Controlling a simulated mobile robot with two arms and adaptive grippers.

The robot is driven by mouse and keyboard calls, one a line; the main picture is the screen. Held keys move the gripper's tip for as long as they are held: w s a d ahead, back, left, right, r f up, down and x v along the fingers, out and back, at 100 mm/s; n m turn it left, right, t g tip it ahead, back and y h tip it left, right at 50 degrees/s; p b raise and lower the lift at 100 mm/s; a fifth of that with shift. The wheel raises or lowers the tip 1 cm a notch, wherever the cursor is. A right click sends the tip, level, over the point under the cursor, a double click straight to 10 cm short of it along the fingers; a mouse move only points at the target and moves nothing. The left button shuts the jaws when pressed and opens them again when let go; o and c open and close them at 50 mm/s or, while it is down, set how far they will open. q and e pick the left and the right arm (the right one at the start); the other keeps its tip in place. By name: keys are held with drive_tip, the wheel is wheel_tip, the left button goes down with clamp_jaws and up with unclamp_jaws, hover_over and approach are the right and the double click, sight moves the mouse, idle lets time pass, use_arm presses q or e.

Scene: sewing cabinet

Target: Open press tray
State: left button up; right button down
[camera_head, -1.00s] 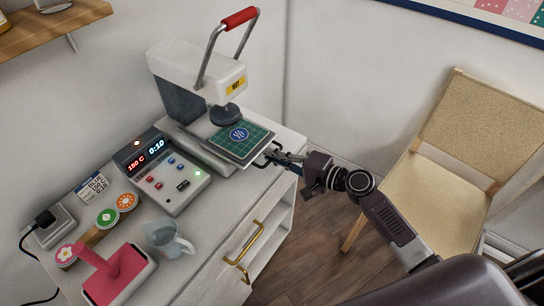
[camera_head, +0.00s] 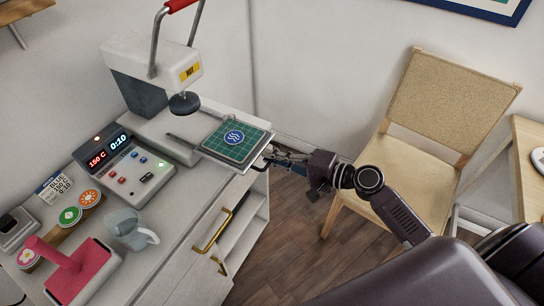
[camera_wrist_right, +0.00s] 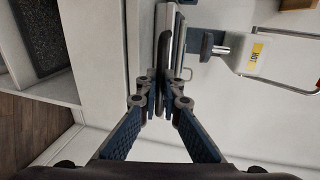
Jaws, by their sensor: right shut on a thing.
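The press tray (camera_head: 210,150) carries a green gridded mat with a round blue patch (camera_head: 234,137) on it. It is slid out to the right of the press, clear of the round dark press head (camera_head: 184,104). My right gripper (camera_head: 272,155) is shut on the tray's handle at its outer edge. In the right wrist view the fingers (camera_wrist_right: 161,98) close around the handle bar; the exact contact is partly hidden by the fingers. The white press (camera_head: 150,68) stands with its red-gripped lever raised. My left gripper is not in view.
A control box (camera_head: 135,170) with lit displays stands left of the press. Brass-handled drawers (camera_head: 212,232) face the open floor. A wooden chair (camera_head: 430,130) stands at right.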

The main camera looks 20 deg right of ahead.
drive_tip(key=c, duration=2.1)
unclamp_jaws()
drive_tip(key=v, duration=1.2)
drive_tip(key=shift+f, duration=0.1)
drive_tip(key=s+d+f+g+h, duration=0.1)
drive_tip(key=d+f+h, duration=0.1)
drive_tip(key=f, duration=0.8)
drive_tip(key=s+d+f+g+h, duration=0.1)
drive_tip(key=d+f+h, duration=0.15)
drive_tip(key=f, duration=0.65)
drive_tip(key=s+d+f+n+g+h, duration=0.15)
drive_tip(key=s+f, duration=0.25)
drive_tip(key=f, duration=0.5)
drive_tip(key=s+f+m+g+h, duration=0.1)
drive_tip(key=s+f+g, duration=0.1)
drive_tip(key=s+f, duration=0.45)
drive_tip(key=s+a+f+n+g+h, duration=0.1)
drive_tip(key=s+a+f+n+g, duration=0.1)
drive_tip(key=s+f, duration=0.5)
drive_tip(key=s+a+f+n+g, duration=0.1)
drive_tip(key=s+a+f+n, duration=0.4)
drive_tip(key=s, duration=0.4)
drive_tip(key=s+a+f+n+g+h, duration=0.1)
drive_tip(key=s+a+f+n, duration=0.3)
drive_tip(key=s+f, duration=0.4)
drive_tip(key=shift+s+f+n+g+h, duration=0.1)
drive_tip(key=shift+f+n+g+h, duration=0.2)
drive_tip(key=shift+f+n+g, duration=0.35)
